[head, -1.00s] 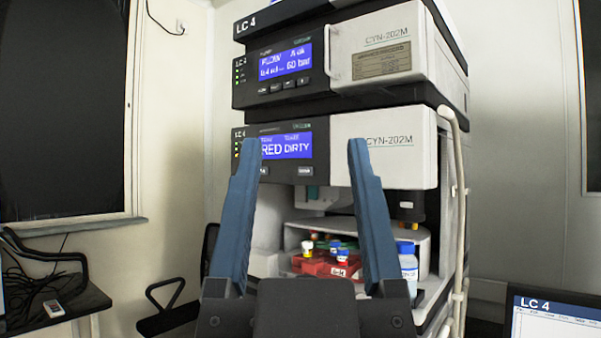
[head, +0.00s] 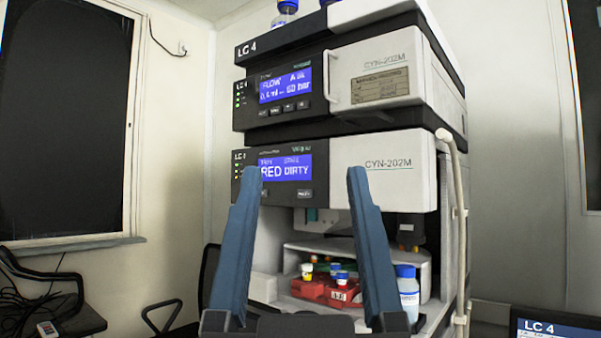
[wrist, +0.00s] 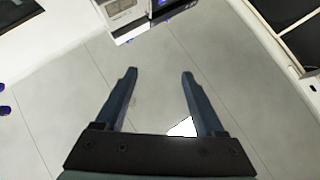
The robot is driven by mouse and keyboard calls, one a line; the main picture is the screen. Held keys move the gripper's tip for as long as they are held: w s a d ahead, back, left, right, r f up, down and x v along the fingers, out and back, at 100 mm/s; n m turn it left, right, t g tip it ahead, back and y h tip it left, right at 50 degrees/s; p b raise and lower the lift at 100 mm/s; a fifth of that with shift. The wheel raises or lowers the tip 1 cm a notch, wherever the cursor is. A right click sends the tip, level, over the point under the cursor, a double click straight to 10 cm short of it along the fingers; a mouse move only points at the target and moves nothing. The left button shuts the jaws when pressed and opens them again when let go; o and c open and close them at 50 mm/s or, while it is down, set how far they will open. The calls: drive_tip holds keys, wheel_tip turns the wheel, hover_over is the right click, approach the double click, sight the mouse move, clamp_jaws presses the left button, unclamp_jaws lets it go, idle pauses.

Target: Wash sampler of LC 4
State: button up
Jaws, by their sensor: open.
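The LC 4 stack stands ahead in the head view. Its sampler module (head: 390,172) has a blue display (head: 286,170) that reads "RED" and "DIRTY". Below it is an open bay with a red tray (head: 318,290) holding several small vials with yellow, white and blue caps. The wrist view also shows the open fingers (wrist: 160,73) above bare floor.
The pump module (head: 385,75) above has a white door with a handle, and a display with flow and bar values. A pale tube (head: 458,220) runs down the stack's right side. An LC 4 monitor (head: 550,328) is at lower right, a dark chair (head: 165,318) at lower left.

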drive_tip(key=shift+c, duration=0.2)
clamp_jaws()
idle(1.6)
